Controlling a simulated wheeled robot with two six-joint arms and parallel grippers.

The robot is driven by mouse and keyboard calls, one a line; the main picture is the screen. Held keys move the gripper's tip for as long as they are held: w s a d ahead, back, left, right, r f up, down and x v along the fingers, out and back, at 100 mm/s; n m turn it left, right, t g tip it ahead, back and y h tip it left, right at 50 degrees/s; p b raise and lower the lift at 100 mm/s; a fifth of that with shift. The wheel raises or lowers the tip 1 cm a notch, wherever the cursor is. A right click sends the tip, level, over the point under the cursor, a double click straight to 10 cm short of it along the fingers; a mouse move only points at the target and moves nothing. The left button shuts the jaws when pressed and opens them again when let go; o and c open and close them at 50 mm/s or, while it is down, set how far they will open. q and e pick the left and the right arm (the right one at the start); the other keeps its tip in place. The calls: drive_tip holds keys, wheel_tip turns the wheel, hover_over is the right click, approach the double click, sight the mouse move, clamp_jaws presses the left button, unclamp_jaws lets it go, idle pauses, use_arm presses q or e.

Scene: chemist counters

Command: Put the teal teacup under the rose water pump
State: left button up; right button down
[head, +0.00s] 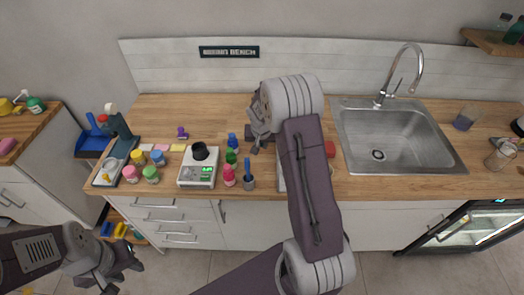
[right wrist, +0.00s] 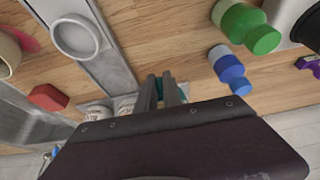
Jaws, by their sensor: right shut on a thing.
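My right gripper (head: 259,138) hangs over the counter, left of its own upper links. In the right wrist view its fingers (right wrist: 165,90) are shut, with a small bit of teal (right wrist: 158,86) showing at them. This looks like the teal teacup, mostly hidden by the fingers and wrist. I cannot make out the rose water pump for certain; a pink bottle (head: 229,176) stands right of the scale, and my right arm hides part of the counter. My left gripper (head: 126,270) is open and empty, low in front of the cabinets.
A blue bottle (head: 232,140) and a green bottle (head: 231,157) stand near the scale (head: 198,176). A red block (head: 330,149) lies by the sink (head: 385,140).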

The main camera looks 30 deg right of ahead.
wheel_tip(320, 180, down, 3)
drive_tip(key=shift+s+f, duration=0.1)
drive_tip(key=shift+f, duration=0.35)
drive_tip(key=shift+f+b, duration=0.15)
drive_tip(key=shift+b, duration=0.2)
drive_tip(key=c, duration=1.5)
unclamp_jaws()
drive_tip(key=shift+r+p, duration=0.25)
drive_tip(key=shift+p, duration=0.05)
drive_tip(key=v, duration=1.2)
